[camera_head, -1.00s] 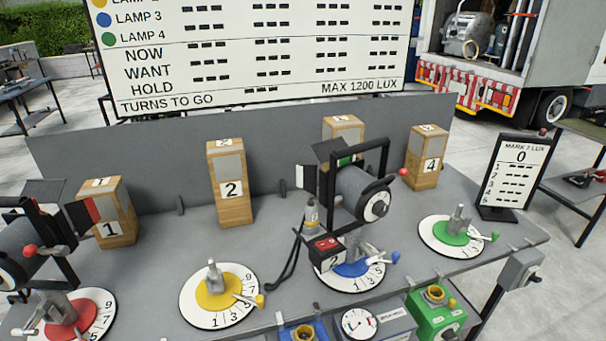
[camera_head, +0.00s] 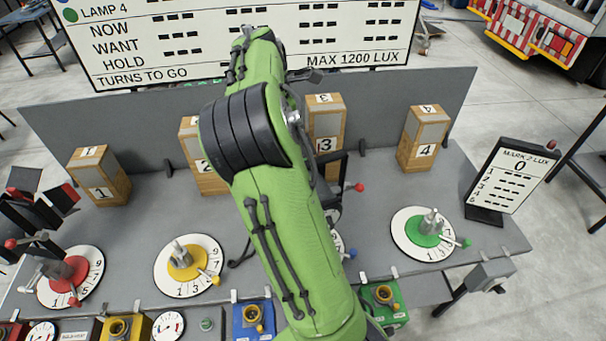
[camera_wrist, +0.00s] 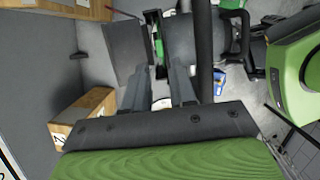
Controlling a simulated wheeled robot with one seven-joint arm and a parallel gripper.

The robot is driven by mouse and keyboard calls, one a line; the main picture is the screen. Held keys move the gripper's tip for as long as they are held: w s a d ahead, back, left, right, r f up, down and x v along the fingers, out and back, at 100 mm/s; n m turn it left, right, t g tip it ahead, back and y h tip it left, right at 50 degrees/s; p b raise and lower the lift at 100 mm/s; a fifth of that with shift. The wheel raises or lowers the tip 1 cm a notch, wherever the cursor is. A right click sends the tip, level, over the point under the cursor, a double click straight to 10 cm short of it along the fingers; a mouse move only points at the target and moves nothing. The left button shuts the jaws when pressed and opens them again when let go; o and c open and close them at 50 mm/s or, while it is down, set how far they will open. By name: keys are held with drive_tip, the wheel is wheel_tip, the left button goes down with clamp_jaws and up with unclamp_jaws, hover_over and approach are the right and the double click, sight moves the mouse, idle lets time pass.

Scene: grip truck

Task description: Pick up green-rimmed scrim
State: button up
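In the wrist view, a narrow green strip (camera_wrist: 157,42) shows at the front of a grey lamp head, beside a dark flap (camera_wrist: 126,52). It may be the rim of the green-rimmed scrim; its face is not visible. My gripper (camera_wrist: 163,78) has its two grey fingers spread, with a gap between them, below the strip in the picture. I see nothing held between them. In the head view my green arm covers most of the lamp and hides my gripper and any scrim.
Numbered wooden blocks stand along the back panel, among them block 3 (camera_head: 325,125) and block 4 (camera_head: 424,140). A red-dial lamp (camera_head: 65,275) is at left. A lux sign (camera_head: 512,180) stands at right.

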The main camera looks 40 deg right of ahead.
drive_tip(key=x, duration=0.9)
drive_tip(key=shift+w+a, duration=0.15)
drive_tip(key=shift+a, duration=0.05)
drive_tip(key=shift+f, duration=0.3)
drive_tip(key=shift+w+a, duration=0.1)
drive_tip(key=shift+w, duration=0.05)
clamp_jaws()
